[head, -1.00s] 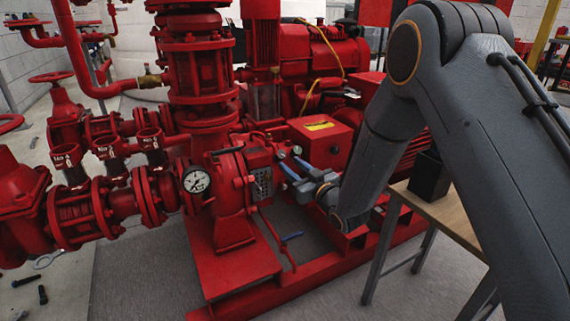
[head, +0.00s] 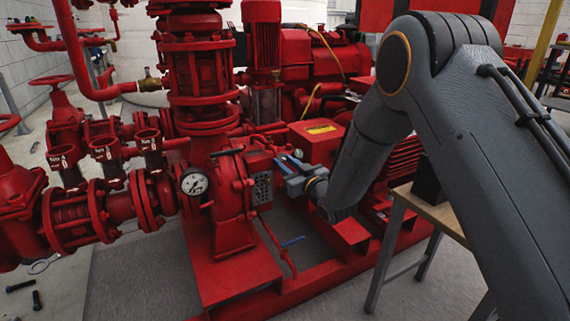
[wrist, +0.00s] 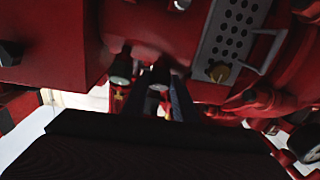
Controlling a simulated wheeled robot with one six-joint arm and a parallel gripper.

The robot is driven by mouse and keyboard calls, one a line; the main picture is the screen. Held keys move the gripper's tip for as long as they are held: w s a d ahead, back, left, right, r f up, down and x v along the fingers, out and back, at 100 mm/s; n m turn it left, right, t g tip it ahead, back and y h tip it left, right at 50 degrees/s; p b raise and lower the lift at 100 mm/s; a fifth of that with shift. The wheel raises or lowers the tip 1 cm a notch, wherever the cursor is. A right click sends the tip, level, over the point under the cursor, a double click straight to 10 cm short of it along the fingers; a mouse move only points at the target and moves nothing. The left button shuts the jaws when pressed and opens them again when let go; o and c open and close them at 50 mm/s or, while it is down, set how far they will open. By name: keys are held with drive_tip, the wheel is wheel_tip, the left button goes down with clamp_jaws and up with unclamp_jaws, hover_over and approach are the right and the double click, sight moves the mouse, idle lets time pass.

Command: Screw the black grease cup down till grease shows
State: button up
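A small dark round cup with a pale grey end (wrist: 158,86) shows between my fingers in the wrist view; I take it for the black grease cup. A similar cup (wrist: 120,72) sits just left of it on the red housing. My gripper (head: 289,161) is at the red pump's bearing housing in the head view, and its fingers hide most of this spot. In the wrist view, my gripper (wrist: 159,104) has its two dark blue fingers apart, one on each side of the cup. I cannot see clear contact with the cup, and no grease can be made out.
A perforated grey guard plate (wrist: 236,35) with a brass knob (wrist: 218,72) is close on the right in the wrist view. A wooden-topped table (head: 440,214) stands at right.

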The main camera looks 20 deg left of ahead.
drive_tip(key=shift+s+m+p, duration=0.1)
drive_tip(key=shift+m+p, duration=0.2)
drive_tip(key=shift+p, duration=0.05)
drive_tip(key=shift+s+a+m+t+h+p, duration=0.1)
drive_tip(key=shift+m+t+h+p, duration=0.6)
drive_tip(key=shift+m+p, duration=0.4)
drive_tip(key=shift+s+a+m+t+h+p, duration=0.15)
drive_tip(key=shift+m+t+h+p, duration=0.4)
drive_tip(key=shift+m+h+p, duration=0.55)
drive_tip(key=shift+s+a+m+t+h+p, duration=0.1)
drive_tip(key=shift+m+t+h+p, duration=0.65)
drive_tip(key=shift+m, duration=0.65)
drive_tip(key=shift+w, duration=0.1)
drive_tip(key=o, duration=0.8)
drive_tip(key=shift+c, duration=0.2)
drive_tip(key=shift+y, duration=0.25)
